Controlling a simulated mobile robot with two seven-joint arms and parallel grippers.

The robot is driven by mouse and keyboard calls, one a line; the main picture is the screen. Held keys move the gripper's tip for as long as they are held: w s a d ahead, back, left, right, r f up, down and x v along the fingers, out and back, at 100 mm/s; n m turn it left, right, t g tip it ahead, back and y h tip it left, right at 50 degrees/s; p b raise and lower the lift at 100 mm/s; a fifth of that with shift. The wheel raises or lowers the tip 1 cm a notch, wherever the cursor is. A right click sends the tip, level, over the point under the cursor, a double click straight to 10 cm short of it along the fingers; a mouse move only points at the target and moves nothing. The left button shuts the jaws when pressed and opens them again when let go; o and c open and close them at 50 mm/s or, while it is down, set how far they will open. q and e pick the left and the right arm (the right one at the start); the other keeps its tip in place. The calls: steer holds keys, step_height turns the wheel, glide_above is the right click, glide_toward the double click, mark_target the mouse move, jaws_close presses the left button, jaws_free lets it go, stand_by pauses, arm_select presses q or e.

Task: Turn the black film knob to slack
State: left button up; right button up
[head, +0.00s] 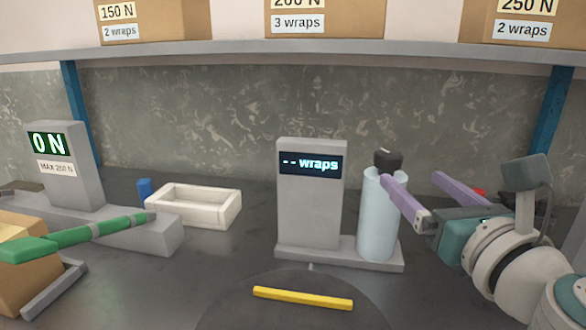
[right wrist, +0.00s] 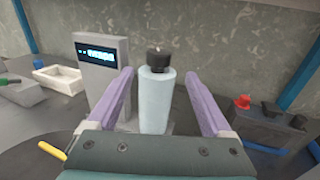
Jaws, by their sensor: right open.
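The black film knob (head: 388,159) sits on top of an upright pale blue film roll (head: 377,222). The roll stands on the grey base of a wrap unit (head: 310,200) whose display reads "-- wraps". My right gripper (head: 412,188) is open, just to the right of the roll and a little below the knob. In the right wrist view the knob (right wrist: 159,57) and roll (right wrist: 155,100) show ahead, between the two purple fingers (right wrist: 160,90), with gaps on both sides. The fingers do not appear to touch the knob. My left gripper is not in view.
A white tray (head: 205,218) and a blue object (head: 145,190) stand left of centre. A grey unit (head: 63,165) reading "0 N" stands at left, with a green bar (head: 90,236) before it. A yellow bar (head: 303,298) lies in front. A red knob (right wrist: 242,102) stands at right. A shelf (head: 250,54) with boxes runs above.

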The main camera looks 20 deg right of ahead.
mark_target(395, 163)
steer(key=b+x, duration=0.1)
steer(key=x, duration=0.8)
steer(key=shift+w+r, duration=0.1)
steer(key=shift+w, duration=0.1)
jaws_close()
stand_by(0.3)
